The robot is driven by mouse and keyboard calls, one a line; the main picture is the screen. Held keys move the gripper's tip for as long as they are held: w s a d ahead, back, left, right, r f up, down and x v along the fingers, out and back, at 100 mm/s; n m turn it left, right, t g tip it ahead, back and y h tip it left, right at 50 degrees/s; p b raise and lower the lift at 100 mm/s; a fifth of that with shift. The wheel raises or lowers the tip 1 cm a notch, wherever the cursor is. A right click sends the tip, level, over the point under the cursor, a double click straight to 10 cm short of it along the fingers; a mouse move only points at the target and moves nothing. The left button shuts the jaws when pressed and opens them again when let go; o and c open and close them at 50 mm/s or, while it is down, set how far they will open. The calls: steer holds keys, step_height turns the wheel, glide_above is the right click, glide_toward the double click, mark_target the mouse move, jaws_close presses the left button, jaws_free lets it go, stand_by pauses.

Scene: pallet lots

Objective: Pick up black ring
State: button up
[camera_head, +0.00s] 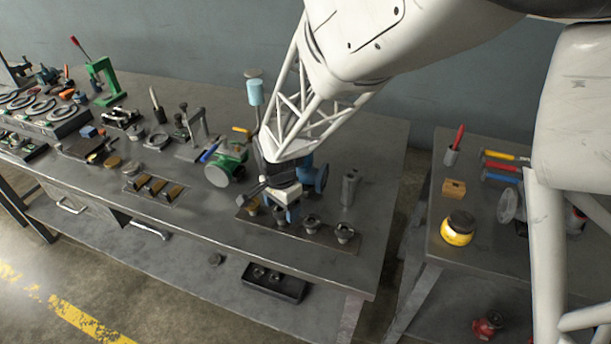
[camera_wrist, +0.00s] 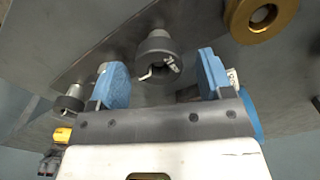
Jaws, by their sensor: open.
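A black ring-shaped piece (camera_wrist: 157,46) sits on a dark plate in the wrist view, with a hollow centre and small bright metal parts inside. My gripper (camera_wrist: 160,76) is open, with one blue finger pad on each side of the view and the black piece just beyond the gap between them. No contact shows. In the head view my gripper (camera_head: 286,208) is low over the plate (camera_head: 325,240) near the bench's front right, and it partly hides the pieces there.
A brass ring (camera_wrist: 260,17) is close beyond the right finger, and another dark piece (camera_wrist: 70,102) stands left of the left finger. A grey cylinder (camera_head: 349,187) stands right of my gripper. A green-and-blue machine part (camera_head: 229,164) is on its left.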

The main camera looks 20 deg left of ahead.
steer(key=shift+c, duration=0.3)
steer(key=c, duration=1)
steer(key=shift+r, duration=0.1)
steer(key=shift+r, duration=0.4)
step_height(320, 180, up, 3)
steer(key=shift+f, duration=0.1)
steer(key=s+d, duration=0.3)
steer(key=s, duration=0.1)
steer(key=s+d, duration=0.4)
steer(key=s+d+r, duration=0.1)
steer(key=s+d, duration=0.2)
steer(key=shift+s+d+r, duration=0.1)
steer(key=shift+s+d, duration=0.3)
